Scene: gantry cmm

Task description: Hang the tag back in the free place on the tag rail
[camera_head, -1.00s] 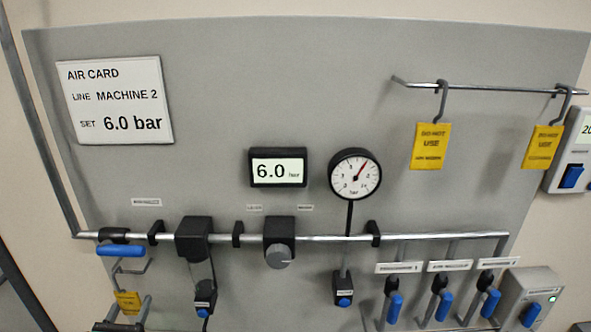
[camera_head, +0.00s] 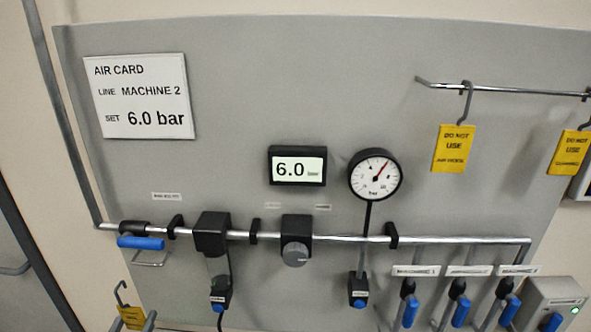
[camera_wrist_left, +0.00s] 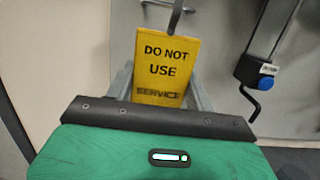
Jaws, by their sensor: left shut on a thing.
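A yellow DO NOT USE / SERVICE tag (camera_wrist_left: 165,70) is held upright between the grey fingers of my left gripper (camera_wrist_left: 160,88) in the left wrist view, its grey hook rising above. In the head view, this tag (camera_head: 132,318) and my left gripper (camera_head: 138,323) show at the bottom left edge, low and away from the rail. The tag rail (camera_head: 510,89) is at the upper right of the panel. One yellow tag (camera_head: 454,150) hangs near its left end, another tag (camera_head: 570,153) near its right. The rail between them is bare. My right gripper is out of view.
A pipe (camera_head: 330,238) with a blue lever (camera_head: 140,243), a regulator knob (camera_head: 295,254) and a gauge (camera_head: 375,175) crosses the panel below the rail. Several blue-handled valves hang at the lower right.

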